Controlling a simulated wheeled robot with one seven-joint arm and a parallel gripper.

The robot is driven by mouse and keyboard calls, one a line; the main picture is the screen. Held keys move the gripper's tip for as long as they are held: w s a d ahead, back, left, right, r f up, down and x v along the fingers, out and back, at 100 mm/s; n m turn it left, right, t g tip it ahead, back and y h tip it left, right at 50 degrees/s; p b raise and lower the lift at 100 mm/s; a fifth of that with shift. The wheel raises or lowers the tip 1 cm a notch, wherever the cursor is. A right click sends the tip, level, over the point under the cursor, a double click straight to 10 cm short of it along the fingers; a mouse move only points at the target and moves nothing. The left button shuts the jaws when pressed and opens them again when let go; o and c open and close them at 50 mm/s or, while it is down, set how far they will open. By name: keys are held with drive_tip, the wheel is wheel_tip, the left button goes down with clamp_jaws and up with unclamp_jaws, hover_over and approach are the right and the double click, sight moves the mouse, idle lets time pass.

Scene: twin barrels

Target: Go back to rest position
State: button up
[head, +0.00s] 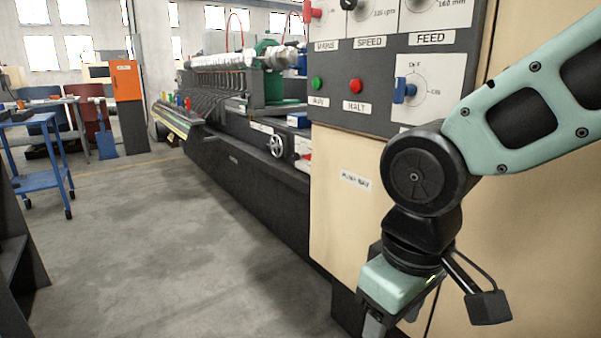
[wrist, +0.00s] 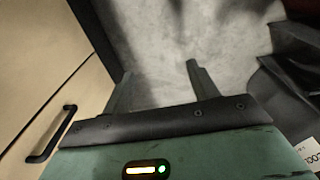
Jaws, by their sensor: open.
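My gripper (head: 375,325) hangs at the lower right of the head view, pointing down in front of the beige machine cabinet (head: 347,215). Its tips are cut off by the bottom edge of that view. In the wrist view my gripper (wrist: 158,80) shows two fingers spread apart with bare floor between them. It is open and holds nothing. The control panel (head: 392,75) with a green button (head: 317,84), a red button (head: 356,86) and a blue switch (head: 403,90) is above and behind my wrist.
A long lathe-like machine (head: 240,150) runs back from the cabinet. A blue cart (head: 42,185) stands at the left, an orange cabinet (head: 127,82) further back. The concrete floor (head: 160,250) between is clear. A dark door handle (wrist: 52,133) is close at left in the wrist view.

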drive_tip(key=s+d+f, duration=0.3)
drive_tip(key=s+f, duration=0.1)
drive_tip(key=s, duration=0.4)
wheel_tip(320, 180, up, 23)
drive_tip(key=p, duration=2.3)
drive_tip(key=shift+g, duration=0.4)
drive_tip(key=shift+f, duration=0.1)
